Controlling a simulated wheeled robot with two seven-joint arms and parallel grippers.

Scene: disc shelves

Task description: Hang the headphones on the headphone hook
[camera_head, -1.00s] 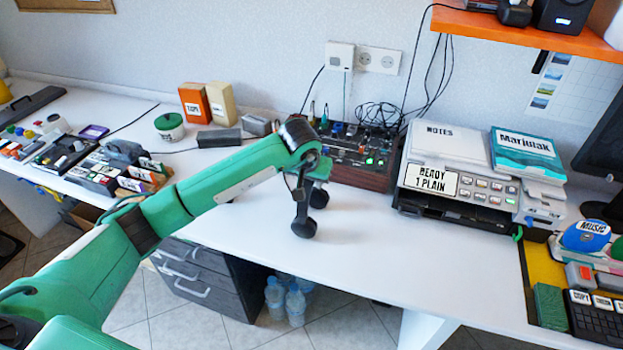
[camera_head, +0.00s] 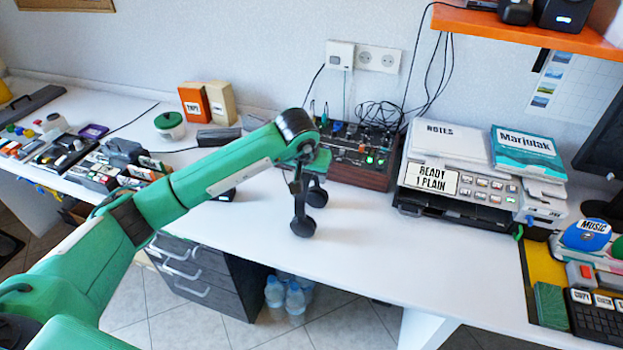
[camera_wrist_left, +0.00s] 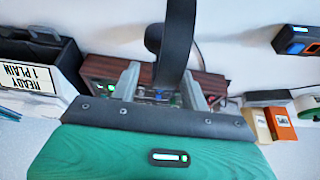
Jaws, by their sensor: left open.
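The dark headphones (camera_head: 299,205) show below my left wrist in the head view, with two round ear cups low over the white desk. My left gripper (camera_head: 318,161) is at their upper end, pointing down. The left wrist view is upside down. There the black headband (camera_wrist_left: 177,40) passes between the two grey fingers (camera_wrist_left: 162,82) of my left gripper, which stand apart, and one ear cup shows beside the band. Whether the fingers touch the band is not clear. A dark bar (camera_head: 541,61) hangs under the orange shelf; I cannot tell whether it is the headphone hook. My right gripper is out of view.
The wooden-sided mixer (camera_head: 362,174) stands behind the headphones. The printer (camera_head: 456,200) is to their right. The orange shelf (camera_head: 545,30) juts out above, with cables hanging near it. Orange and cream boxes (camera_head: 221,103) stand back left. The desk front middle (camera_head: 385,255) is clear.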

